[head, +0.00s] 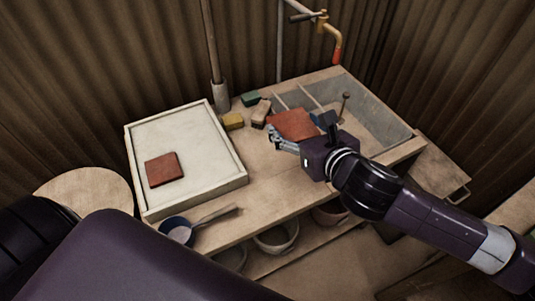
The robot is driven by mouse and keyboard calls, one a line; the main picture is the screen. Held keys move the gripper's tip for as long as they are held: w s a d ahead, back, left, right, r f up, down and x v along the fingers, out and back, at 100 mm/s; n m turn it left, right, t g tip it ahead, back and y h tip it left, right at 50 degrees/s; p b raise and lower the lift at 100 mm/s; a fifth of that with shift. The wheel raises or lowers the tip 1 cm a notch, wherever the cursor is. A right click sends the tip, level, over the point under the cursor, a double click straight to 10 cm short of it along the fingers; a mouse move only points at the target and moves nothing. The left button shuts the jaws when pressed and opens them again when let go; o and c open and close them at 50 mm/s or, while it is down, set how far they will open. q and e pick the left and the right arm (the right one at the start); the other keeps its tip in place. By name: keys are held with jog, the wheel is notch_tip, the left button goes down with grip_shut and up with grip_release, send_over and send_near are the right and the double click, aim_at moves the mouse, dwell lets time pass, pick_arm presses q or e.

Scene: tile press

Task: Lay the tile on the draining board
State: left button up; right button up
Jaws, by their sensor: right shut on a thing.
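A red-brown square tile (164,169) lies flat on the pale draining board (197,130), a low-rimmed white board at the left of the bench. A second, orange-red tile (294,122) is at the right gripper, near the grey trough. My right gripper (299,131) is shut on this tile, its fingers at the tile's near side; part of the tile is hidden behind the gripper. I cannot tell how far the tile is above the bench. My left arm shows at the lower left, but its gripper is out of view.
A grey divided trough (376,121) is at the right of the bench. Small yellow (233,121), brown (261,113) and green (250,98) blocks lie behind the board. Bowls (277,238) stand below. A pole (209,50) rises behind.

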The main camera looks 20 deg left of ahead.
jog(key=shift+s+d+f+n, duration=0.1)
jog(key=shift+d+f+n, duration=0.15)
jog(key=shift+f, duration=0.55)
jog(key=shift+f+g+y, duration=0.3)
jog(key=shift+g, duration=0.1)
jog(key=b, duration=0.2)
send_over(290, 187)
jog(key=shift+n, duration=0.25)
notch_tip(290, 187, down, 16)
jog(key=shift+r, duration=0.25)
pick_arm(q)
jog(key=shift+s+f, duration=0.15)
jog(key=shift+f, duration=1.3)
pick_arm(e)
jog(key=shift+f, duration=2.45)
jog(key=shift+f+b, duration=0.2)
jog(key=shift+b, duration=0.15)
jog(key=o, duration=1.4)
